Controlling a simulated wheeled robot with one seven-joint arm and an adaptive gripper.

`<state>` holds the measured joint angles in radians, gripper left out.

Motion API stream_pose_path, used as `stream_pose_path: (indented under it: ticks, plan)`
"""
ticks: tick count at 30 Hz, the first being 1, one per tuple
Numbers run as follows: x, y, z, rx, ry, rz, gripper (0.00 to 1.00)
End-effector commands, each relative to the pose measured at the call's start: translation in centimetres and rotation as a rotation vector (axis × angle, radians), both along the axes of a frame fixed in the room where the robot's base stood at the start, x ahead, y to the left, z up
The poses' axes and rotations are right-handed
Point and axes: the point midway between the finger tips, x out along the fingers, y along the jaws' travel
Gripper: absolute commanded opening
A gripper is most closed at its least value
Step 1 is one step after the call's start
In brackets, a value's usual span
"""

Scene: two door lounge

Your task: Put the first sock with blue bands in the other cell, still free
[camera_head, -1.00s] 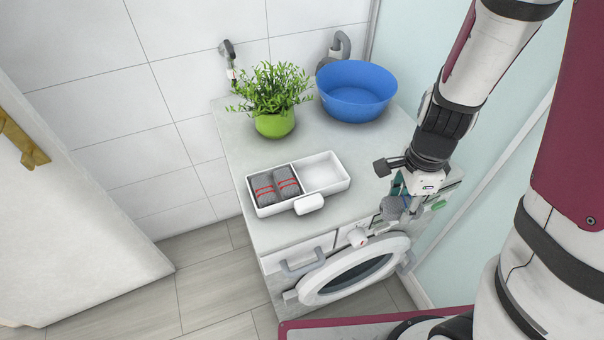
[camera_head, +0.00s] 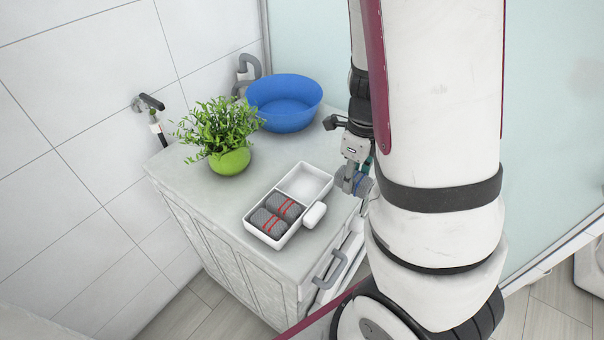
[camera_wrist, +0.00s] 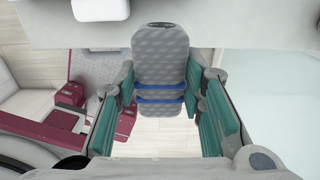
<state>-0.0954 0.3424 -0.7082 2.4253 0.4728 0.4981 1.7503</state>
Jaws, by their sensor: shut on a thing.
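My gripper (camera_wrist: 166,112) is shut on a grey sock with blue bands (camera_wrist: 160,60), seen between its green finger pads in the wrist view. In the head view my gripper (camera_head: 358,180) is beside the right edge of the counter, partly hidden by my arm; only a bit of the sock shows there. A white two-cell box (camera_head: 248,228) stands on the counter. Its near cell holds two grey socks with red bands (camera_head: 276,215). Its far cell (camera_head: 304,183) is empty.
A white soap-like block (camera_head: 314,214) lies against the box's right side. A green potted plant (camera_head: 230,161) and a blue basin (camera_head: 285,103) stand behind on the counter (camera_head: 215,205). A grey handle (camera_head: 331,270) juts from the front.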

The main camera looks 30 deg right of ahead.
Motion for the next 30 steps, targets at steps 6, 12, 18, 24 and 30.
stream_pose_path:
  ticks: [6,12,18,24,30]
  plan:
    - [5.3,1.6,-0.6,-0.002,0.001,0.007,0.12]
    - [9.6,2.9,-1.0,-0.001,0.0,0.006,0.12]
    - [11.7,3.5,-1.2,0.0,0.0,0.003,0.12]
    - [11.8,3.6,-2.6,0.001,0.003,0.002,0.12]
    - [11.8,3.6,-4.7,0.003,0.001,0.002,0.12]
